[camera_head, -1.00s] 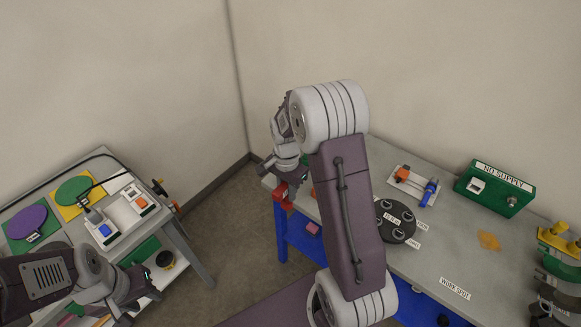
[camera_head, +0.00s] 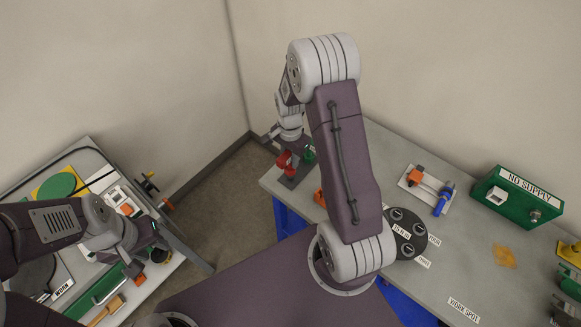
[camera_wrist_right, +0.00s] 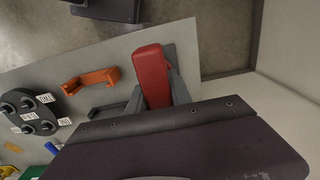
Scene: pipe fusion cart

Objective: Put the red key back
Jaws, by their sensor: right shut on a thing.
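The red key (camera_head: 284,161) is in my right gripper (camera_head: 291,165), at the far left corner of the grey worktable (camera_head: 400,172). In the right wrist view the red key (camera_wrist_right: 152,72) sticks out from between the dark fingers of my right gripper (camera_wrist_right: 152,98), which are shut on it. The worktable top lies behind it there; I cannot tell the height of the key above it. My left gripper (camera_head: 138,264) hangs over the left cart (camera_head: 165,268); its fingers are too small and dark to judge.
An orange bracket (camera_wrist_right: 90,81) lies on the worktable beside the key. A black disc with round sockets (camera_head: 405,235), a white plate with orange and blue parts (camera_head: 425,190) and the green NO SUPPLY box (camera_head: 517,198) stand further right. Open floor (camera_head: 225,205) separates cart and worktable.

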